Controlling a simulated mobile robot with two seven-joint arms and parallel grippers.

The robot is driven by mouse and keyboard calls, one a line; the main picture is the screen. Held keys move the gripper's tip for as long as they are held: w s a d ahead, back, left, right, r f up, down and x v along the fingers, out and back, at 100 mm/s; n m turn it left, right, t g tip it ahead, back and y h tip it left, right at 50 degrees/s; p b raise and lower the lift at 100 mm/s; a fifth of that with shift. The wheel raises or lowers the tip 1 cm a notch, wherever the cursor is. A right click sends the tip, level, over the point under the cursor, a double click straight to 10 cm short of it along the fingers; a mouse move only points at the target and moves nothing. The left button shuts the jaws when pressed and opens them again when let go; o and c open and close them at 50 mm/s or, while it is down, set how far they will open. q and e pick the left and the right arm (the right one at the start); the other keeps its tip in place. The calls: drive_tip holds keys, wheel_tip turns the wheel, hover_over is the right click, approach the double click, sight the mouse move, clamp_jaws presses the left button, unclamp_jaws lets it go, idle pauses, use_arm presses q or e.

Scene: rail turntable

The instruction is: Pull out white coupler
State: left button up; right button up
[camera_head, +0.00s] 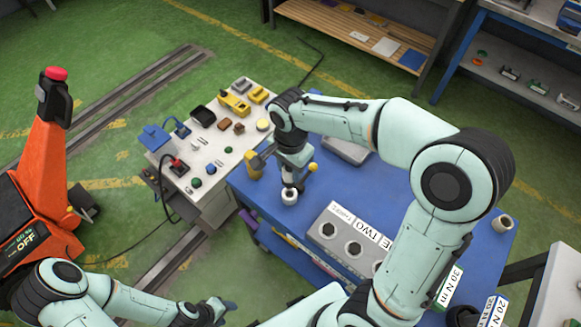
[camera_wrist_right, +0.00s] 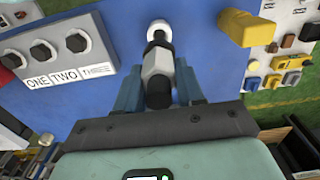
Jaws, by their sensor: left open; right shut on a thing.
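The white coupler (camera_head: 289,197) is a short white ring over the blue table, just below my right gripper (camera_head: 291,174). In the right wrist view the coupler (camera_wrist_right: 159,29) shows at the far end of a grey-and-white tool (camera_wrist_right: 157,68) with a dark near end. My right gripper (camera_wrist_right: 158,88) is shut on this tool. The tool's tip meets the coupler in the picture; whether they are joined I cannot tell. My left gripper (camera_head: 219,308) is open and empty at the bottom of the head view, away from the coupler.
A yellow piece (camera_head: 253,165) stands left of my right gripper. A white side table (camera_head: 205,150) carries several small parts. An orange machine (camera_head: 40,190) stands at the left.

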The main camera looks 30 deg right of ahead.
use_arm(q)
drive_tip(key=shift+w+r, duration=0.1)
drive_tip(key=shift+r, duration=0.05)
use_arm(e)
drive_tip(key=shift+r, duration=0.2)
drive_tip(key=shift+r+p, duration=0.3)
drive_tip(key=shift+r, duration=0.3)
drive_tip(key=shift+r+p, duration=0.85)
drive_tip(key=shift+r, duration=1)
use_arm(q)
drive_tip(key=shift+t, duration=0.3)
drive_tip(key=w+r, duration=0.3)
drive_tip(key=shift+w, duration=0.3)
drive_tip(key=shift+s, duration=0.2)
use_arm(e)
drive_tip(key=shift+s+f, duration=0.1)
